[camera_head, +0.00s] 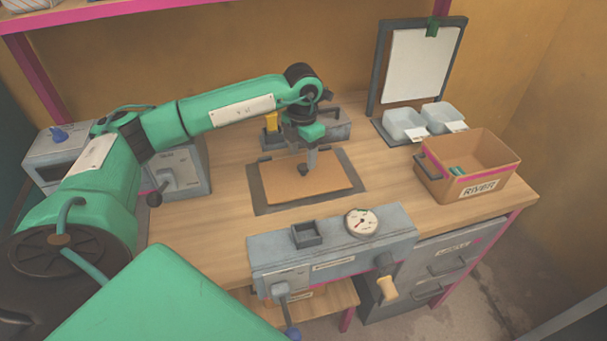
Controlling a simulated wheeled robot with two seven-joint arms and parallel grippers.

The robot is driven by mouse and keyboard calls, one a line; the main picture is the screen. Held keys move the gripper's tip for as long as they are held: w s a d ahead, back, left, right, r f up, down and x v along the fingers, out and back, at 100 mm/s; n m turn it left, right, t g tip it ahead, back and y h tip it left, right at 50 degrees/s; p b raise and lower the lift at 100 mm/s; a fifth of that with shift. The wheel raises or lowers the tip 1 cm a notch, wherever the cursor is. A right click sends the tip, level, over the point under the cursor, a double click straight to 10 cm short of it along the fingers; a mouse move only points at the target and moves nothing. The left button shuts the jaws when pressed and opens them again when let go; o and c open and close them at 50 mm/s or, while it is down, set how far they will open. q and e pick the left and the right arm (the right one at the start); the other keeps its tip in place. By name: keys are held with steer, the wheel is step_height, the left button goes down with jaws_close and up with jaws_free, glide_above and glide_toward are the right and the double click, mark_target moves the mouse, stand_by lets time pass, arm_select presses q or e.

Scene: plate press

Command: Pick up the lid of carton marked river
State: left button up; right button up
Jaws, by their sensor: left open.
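The carton marked RIVER (480,189) stands at the right of the bench. Its top is open, and small green pieces (457,171) lie inside. No lid sits on it. A flat brown panel (325,187), similar in colour to the carton, lies on a dark grey mat (258,197) mid-bench; I cannot tell for certain that it is the lid. My right gripper is not in view.
A grey console with a dial (362,222) runs along the bench front. A grey machine with a lever (178,170) stands at the left. White tubs (405,123) and an upright clipboard (420,65) stand at back right. Bare wood lies between mat and carton.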

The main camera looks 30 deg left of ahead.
mark_target(304, 166)
arm_select(q)
steer(key=f, duration=0.4)
steer(key=shift+w+p, duration=0.2)
steer(key=shift+p, duration=0.15)
steer(key=c, duration=1)
steer(key=shift+c, duration=0.2)
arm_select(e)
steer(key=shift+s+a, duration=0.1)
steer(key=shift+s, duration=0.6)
arm_select(q)
steer(key=shift+r, duration=0.1)
